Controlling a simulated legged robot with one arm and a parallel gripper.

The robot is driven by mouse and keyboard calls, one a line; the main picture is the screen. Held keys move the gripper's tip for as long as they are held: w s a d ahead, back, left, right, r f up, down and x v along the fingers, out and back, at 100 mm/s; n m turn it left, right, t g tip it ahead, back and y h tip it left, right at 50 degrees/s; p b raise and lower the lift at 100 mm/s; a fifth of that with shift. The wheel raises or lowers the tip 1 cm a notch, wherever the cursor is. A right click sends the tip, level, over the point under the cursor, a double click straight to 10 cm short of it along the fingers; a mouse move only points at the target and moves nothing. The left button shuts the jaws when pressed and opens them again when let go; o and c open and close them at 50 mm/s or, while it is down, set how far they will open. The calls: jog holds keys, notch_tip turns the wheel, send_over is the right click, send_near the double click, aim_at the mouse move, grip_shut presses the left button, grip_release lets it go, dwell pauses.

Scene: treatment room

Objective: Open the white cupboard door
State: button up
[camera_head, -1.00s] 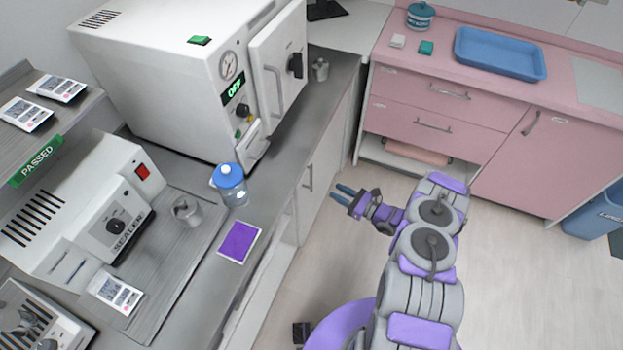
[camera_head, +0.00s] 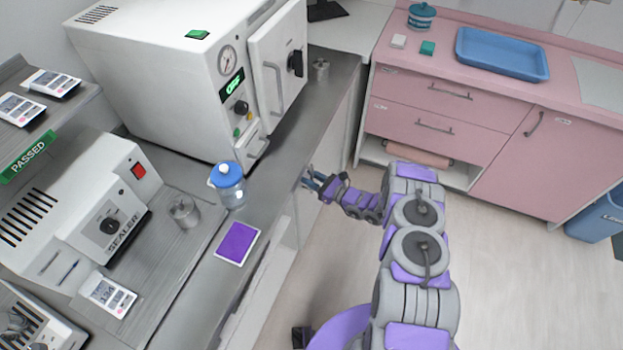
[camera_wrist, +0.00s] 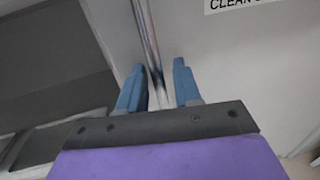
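The white cupboard door (camera_head: 330,145) is under the grey counter, on the side facing the floor area, and looks closed. In the wrist view the pale door (camera_wrist: 235,55) fills the right side, with a label partly reading "CLEAN". Its vertical metal handle (camera_wrist: 147,38) runs down between the two blue fingertips. My gripper (camera_head: 312,182) is at the door's handle side in the head view, and hides the handle there. In the wrist view my gripper (camera_wrist: 157,85) is open, one finger on each side of the handle, with a gap visible on the right.
The grey counter (camera_head: 290,135) above holds a white sterilizer (camera_head: 190,75), a blue-lidded jar (camera_head: 229,190) and a purple pad (camera_head: 238,243). Pink drawers (camera_head: 440,95) stand at the back right. The floor (camera_head: 510,270) to the right is clear.

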jog(key=shift+c, duration=0.2)
grip_shut()
jog(key=shift+d, duration=0.1)
